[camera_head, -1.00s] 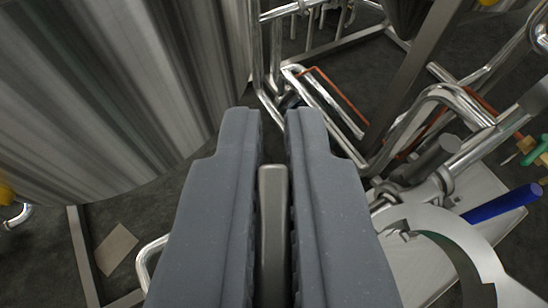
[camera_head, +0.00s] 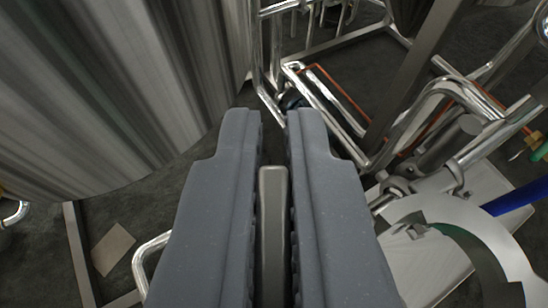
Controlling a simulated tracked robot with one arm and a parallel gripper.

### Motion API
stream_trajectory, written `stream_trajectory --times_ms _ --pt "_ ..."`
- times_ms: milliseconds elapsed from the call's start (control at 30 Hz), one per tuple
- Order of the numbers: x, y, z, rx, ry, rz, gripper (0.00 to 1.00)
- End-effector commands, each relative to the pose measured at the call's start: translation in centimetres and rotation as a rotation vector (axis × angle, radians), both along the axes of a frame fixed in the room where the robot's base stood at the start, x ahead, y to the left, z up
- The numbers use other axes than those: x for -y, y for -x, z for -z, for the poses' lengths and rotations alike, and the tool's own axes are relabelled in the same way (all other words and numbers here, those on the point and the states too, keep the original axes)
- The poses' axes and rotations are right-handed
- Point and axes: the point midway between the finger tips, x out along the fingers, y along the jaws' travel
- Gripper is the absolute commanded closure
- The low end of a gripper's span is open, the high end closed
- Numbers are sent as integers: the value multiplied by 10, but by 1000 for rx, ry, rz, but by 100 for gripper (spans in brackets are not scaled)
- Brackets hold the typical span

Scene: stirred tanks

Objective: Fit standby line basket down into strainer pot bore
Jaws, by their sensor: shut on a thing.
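My gripper (camera_head: 274,118) points away from the camera in the middle of the view. Its two dark grey jaws are shut on a narrow grey metal bar (camera_head: 272,225). The bar looks like the handle of the basket; the basket's body is hidden below the jaws and the frame edge. A wide pale metal ring (camera_head: 412,210) around a dark opening sits at the lower right, cut by the frame edge. It may be the rim of the strainer pot. The held bar is to the left of this ring, apart from it in the picture.
A large ribbed steel tank (camera_head: 90,90) fills the upper left. Bent steel pipes (camera_head: 440,92) and a slanting frame post (camera_head: 415,70) crowd the right, with a blue bar (camera_head: 520,196) by the ring. Dark floor shows below the tank.

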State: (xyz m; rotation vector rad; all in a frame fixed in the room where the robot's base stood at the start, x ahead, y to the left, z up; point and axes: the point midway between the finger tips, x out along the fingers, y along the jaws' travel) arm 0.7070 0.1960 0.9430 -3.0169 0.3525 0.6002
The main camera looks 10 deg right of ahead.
Motion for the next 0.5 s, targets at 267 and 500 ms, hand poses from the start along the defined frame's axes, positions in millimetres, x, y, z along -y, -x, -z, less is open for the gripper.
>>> stream_trajectory --times_ms 267,500 --pt "0 0 6 0 -1 0 100" --pt "0 0 11 1 -1 0 100"
